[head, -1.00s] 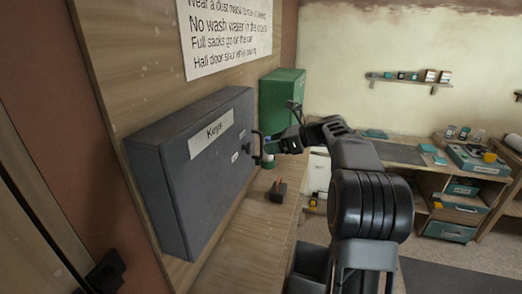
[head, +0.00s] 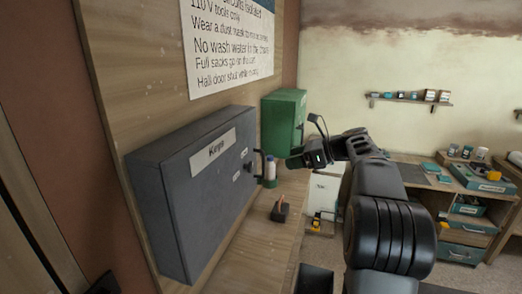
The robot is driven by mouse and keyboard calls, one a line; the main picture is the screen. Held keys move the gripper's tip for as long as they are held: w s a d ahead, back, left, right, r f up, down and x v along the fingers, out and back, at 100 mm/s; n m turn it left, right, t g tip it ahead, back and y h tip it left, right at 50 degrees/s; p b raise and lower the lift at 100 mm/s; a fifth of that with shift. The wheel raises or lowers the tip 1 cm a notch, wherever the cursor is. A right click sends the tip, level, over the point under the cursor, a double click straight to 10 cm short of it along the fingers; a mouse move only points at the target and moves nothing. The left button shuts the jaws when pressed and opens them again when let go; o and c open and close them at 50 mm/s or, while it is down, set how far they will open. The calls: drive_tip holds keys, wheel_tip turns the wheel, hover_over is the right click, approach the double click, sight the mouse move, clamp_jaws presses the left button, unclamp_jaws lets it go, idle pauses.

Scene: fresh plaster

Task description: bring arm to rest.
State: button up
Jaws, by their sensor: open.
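My arm reaches in from the lower right in the head view, bent at the elbow. My gripper (head: 293,162) is at its end, pointing left, small and dark in the picture. It is open, with nothing seen between its fingers. It is just right of the grey key cabinet (head: 190,195), apart from the cabinet's door. The cabinet is labelled "Keys" and its door looks shut. The black handle (head: 260,162) stands out from the door's right side, clear of my gripper.
A white-and-green bottle (head: 270,172) and a small dark box with a red part (head: 280,210) are on the wooden ledge. A green box (head: 284,122) is on the panel behind. A desk with trays (head: 480,178) stands at right. Open floor shows between.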

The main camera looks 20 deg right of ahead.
drive_tip(key=s+f+n+g+h, duration=0.2)
drive_tip(key=s+f+n+h, duration=0.2)
drive_tip(key=f+n, duration=0.55)
drive_tip(key=s+a+f+n+h, duration=0.2)
drive_tip(key=s+a+n, duration=0.2)
drive_tip(key=s, duration=0.3)
drive_tip(key=s+a+f+n+h+b, duration=0.1)
drive_tip(key=s+a+f+n+h, duration=0.1)
drive_tip(key=s+n, duration=0.4)
drive_tip(key=s+a+f+n+g+h, duration=0.1)
drive_tip(key=s+a+f+n+h, duration=0.1)
drive_tip(key=s+a+n, duration=0.3)
drive_tip(key=s+a+f, duration=0.1)
drive_tip(key=s, duration=0.2)
drive_tip(key=shift+a+f+n+h+b, duration=0.3)
drive_tip(key=shift+a+f+n+h, duration=0.05)
drive_tip(key=shift+a+h, duration=0.05)
drive_tip(key=shift+s, duration=0.1)
